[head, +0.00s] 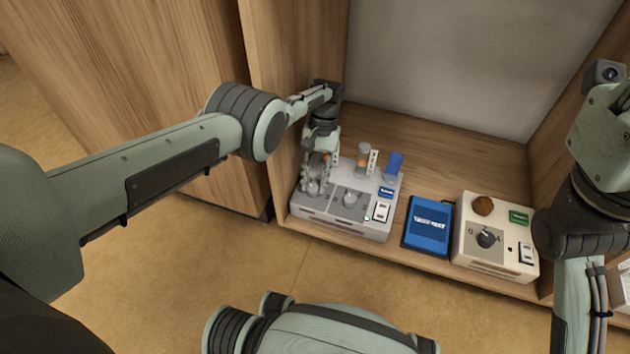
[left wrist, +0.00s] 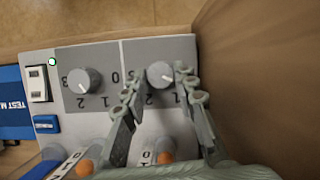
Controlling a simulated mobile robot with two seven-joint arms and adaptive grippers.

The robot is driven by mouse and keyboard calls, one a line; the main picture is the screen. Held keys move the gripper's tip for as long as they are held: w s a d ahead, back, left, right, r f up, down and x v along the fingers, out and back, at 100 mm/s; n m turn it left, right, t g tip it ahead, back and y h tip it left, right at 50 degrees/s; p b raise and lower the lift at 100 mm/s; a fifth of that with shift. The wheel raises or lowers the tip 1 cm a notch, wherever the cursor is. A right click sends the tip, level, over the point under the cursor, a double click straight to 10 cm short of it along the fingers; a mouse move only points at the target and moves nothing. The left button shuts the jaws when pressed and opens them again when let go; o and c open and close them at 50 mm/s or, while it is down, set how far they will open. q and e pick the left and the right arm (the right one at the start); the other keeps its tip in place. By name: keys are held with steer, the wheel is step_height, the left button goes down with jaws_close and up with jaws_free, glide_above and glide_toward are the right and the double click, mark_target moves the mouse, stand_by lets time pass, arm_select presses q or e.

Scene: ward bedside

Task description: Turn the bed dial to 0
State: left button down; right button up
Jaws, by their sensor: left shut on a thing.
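A grey control box (head: 345,222) in the cabinet bears two dials. My left gripper (head: 316,186) reaches down onto its left dial. In the left wrist view my left gripper (left wrist: 160,92) has its fingers on either side of that grey dial (left wrist: 160,74), shut on it. Its light pointer mark slants to the lower right, roughly toward the 1; part of its scale is hidden by the fingers. The other dial (head: 349,198) stands free beside it, and also shows in the left wrist view (left wrist: 82,82). I cannot read which dial is the bed's. My right gripper is out of view.
A cream box (head: 488,262) with a dark dial (head: 487,238) and brown knob (head: 483,205) follows. The cabinet wall is close on the left.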

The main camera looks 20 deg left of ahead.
arm_select(q)
steer(key=shift+s+f+n, duration=0.1)
steer(key=shift+s+n, duration=0.05)
steer(key=shift+n, duration=0.25)
steer(key=c, duration=1.2)
jaws_free()
steer(key=shift+w+r, duration=0.3)
steer(key=shift+r, duration=0.05)
steer(key=v, duration=1.1)
steer(key=shift+a+r, duration=0.1)
steer(key=shift+r, duration=0.05)
